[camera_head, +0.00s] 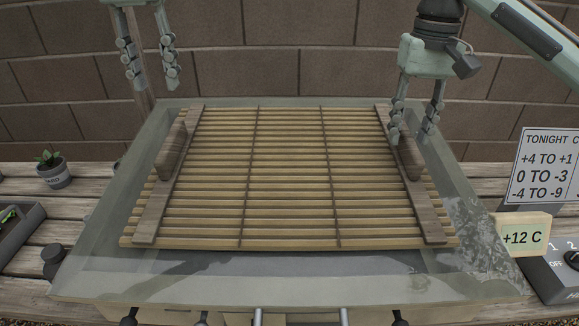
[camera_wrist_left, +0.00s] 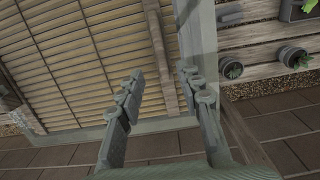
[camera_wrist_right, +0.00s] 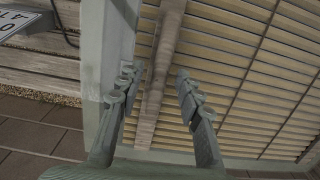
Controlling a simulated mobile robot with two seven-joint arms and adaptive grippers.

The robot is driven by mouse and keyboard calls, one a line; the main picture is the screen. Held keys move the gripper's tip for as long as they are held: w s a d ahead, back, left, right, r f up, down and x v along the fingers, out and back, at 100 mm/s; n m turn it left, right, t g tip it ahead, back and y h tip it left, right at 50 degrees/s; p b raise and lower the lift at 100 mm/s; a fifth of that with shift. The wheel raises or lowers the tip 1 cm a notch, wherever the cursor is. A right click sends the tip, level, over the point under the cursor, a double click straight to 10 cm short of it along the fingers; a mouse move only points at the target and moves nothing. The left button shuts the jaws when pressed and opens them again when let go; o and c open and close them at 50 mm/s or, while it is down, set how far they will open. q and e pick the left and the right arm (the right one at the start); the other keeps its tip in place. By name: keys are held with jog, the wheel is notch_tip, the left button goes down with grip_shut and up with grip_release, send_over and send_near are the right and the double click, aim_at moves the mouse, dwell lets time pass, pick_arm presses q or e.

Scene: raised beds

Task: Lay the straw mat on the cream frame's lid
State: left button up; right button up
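The straw mat (camera_head: 290,170), slatted with wooden end bars, lies flat on the glassy lid (camera_head: 200,262) of the cream frame (camera_head: 230,298). A wooden handle stands on each end bar: the left handle (camera_head: 171,152) and the right handle (camera_head: 410,160). My left gripper (camera_head: 152,82) is open and empty, raised behind the lid's back left corner, clear of the mat. My right gripper (camera_head: 414,135) is open at the right handle's far end; in the right wrist view the handle (camera_wrist_right: 160,75) shows between its spread fingers. I cannot tell whether they touch it.
A potted plant (camera_head: 54,173) and a dark tray (camera_head: 18,228) stand on the planks at left. At right are a temperature sign (camera_head: 545,166), a +12 C card (camera_head: 523,236) and a grey control box (camera_head: 560,272). A block wall (camera_head: 300,60) rises behind.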

notch_tip(320, 180, up, 12)
dwell(0.6)
